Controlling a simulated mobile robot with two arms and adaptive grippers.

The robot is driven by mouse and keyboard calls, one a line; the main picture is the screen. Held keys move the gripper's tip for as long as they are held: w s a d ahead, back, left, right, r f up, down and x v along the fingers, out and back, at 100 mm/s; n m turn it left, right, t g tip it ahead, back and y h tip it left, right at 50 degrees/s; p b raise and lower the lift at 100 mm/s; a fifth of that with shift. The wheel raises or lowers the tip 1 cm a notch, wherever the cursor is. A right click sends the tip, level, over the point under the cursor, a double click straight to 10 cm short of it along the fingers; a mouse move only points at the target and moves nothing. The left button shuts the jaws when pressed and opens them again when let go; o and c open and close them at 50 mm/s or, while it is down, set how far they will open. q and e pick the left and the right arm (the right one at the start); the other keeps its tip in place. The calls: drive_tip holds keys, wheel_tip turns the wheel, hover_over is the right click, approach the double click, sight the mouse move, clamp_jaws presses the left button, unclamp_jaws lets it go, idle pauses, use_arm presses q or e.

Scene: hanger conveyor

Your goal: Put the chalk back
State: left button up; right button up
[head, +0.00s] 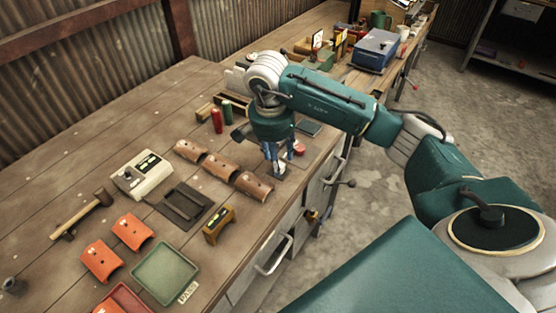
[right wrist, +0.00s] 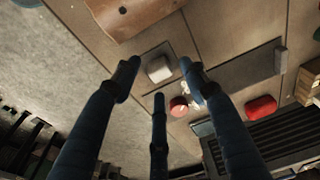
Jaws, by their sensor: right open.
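A small white block (right wrist: 158,69), perhaps the chalk, rests on a dark square pad (right wrist: 148,51) on the bench in the right wrist view. My right gripper (right wrist: 158,84) points down over it, fingers spread around it and apart from it. In the head view the right gripper (head: 277,165) hangs over the bench's front edge and largely hides the block. A small red piece (right wrist: 178,106) lies beside the pad; it also shows in the head view (head: 299,149). My left gripper is not in view.
Curved terracotta tiles (head: 254,185) lie close to the gripper, with a yellow level (head: 219,225) nearer. A red cylinder (head: 216,120) and a green one (head: 226,108) stand behind. A blue box (head: 376,50) stands further back. Open floor (head: 440,120) lies right of the bench.

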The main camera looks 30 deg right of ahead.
wheel_tip(320, 180, up, 10)
drive_tip(key=a, duration=0.1)
drive_tip(key=shift+s+a+r, duration=0.15)
drive_tip(key=shift+s+a, duration=0.05)
drive_tip(key=shift+s, duration=0.15)
